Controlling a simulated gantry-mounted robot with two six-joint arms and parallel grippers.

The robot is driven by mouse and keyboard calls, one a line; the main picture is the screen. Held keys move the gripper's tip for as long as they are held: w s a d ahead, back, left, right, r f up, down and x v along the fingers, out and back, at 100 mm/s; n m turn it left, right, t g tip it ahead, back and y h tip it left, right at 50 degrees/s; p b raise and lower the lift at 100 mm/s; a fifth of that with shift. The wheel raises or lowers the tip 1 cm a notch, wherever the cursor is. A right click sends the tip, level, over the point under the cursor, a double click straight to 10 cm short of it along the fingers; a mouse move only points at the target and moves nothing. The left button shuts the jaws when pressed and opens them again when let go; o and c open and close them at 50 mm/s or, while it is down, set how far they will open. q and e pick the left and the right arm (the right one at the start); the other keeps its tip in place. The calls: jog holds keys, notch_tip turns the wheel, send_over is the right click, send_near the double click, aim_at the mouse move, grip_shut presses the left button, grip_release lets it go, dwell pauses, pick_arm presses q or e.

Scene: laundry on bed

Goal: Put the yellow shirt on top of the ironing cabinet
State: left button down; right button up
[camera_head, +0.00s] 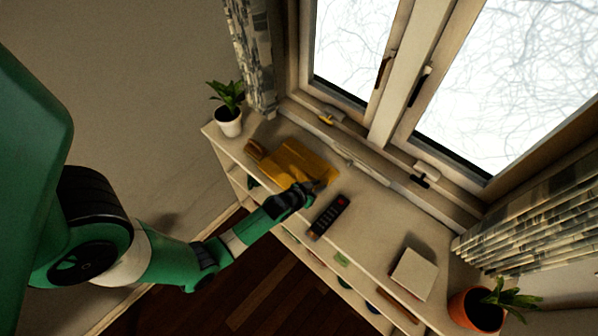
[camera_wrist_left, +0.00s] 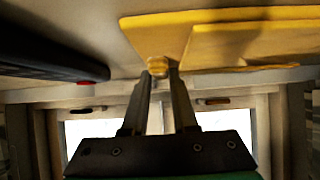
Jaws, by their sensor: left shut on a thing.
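The yellow shirt (camera_head: 290,160) lies folded and flat on the pale cabinet top (camera_head: 368,228) under the window, towards its far left end. My left gripper (camera_head: 308,187) is at the shirt's near right corner, low over the cabinet top. In the left wrist view, the fingertips (camera_wrist_left: 163,68) are shut on a small pinched bit of the yellow shirt (camera_wrist_left: 225,35); the rest spreads flat beyond them. My right gripper is in neither view.
A dark remote (camera_head: 329,216) lies just right of the gripper. A potted plant (camera_head: 229,120) and a brown object (camera_head: 254,150) are left of the shirt. A white box (camera_head: 413,273) and an orange pot (camera_head: 476,311) stand at right. Clear cabinet top lies between remote and box.

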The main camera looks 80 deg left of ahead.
pick_arm(q)
jog(key=shift+s+d+f, duration=0.1)
jog(key=shift+s+f, duration=0.1)
jog(key=shift+f, duration=0.1)
